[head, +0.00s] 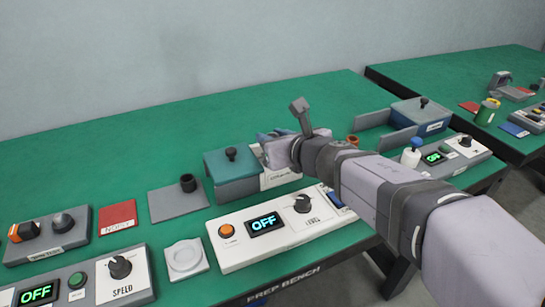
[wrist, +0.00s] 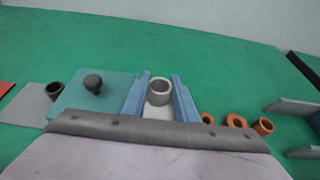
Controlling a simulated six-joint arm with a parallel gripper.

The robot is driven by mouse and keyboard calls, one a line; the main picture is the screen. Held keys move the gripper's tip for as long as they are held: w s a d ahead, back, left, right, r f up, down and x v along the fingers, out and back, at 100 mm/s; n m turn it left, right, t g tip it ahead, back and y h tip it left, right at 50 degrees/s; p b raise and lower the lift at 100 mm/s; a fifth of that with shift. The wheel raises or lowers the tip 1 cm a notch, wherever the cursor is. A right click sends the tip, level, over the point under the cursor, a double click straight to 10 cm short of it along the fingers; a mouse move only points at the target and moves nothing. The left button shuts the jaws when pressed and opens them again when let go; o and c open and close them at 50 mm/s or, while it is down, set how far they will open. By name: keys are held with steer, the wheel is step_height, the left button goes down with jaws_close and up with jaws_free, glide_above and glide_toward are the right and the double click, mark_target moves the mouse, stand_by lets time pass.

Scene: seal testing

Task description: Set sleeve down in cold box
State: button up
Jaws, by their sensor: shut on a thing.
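The sleeve (wrist: 159,92) is a grey open-topped ring, upright between the blue fingers of my gripper (wrist: 160,95) in the wrist view. The fingers are shut on it. A pale surface shows just below the sleeve; I cannot tell whether they touch. In the head view my gripper (head: 277,148) hides the sleeve. It is over a container with a white label (head: 280,178), whose text is too small to read. This may be the cold box; its inside is hidden. A teal lid (head: 230,164) with a dark knob is just left of my gripper.
A white control unit (head: 285,229) showing OFF stands in front. Orange rings (wrist: 235,121) lie to the right. A blue box (head: 421,114) with a knobbed lid stands farther right, near grey panels (head: 399,139). The green bench behind is clear.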

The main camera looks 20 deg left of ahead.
steer(key=shift+f+b, duration=1.7)
steer(key=shift+f, duration=0.15)
steer(key=shift+f+b, duration=0.35)
steer(key=shift+b, duration=0.05)
steer(key=shift+f, duration=0.25)
steer(key=o, duration=0.8)
steer(key=shift+r, duration=0.1)
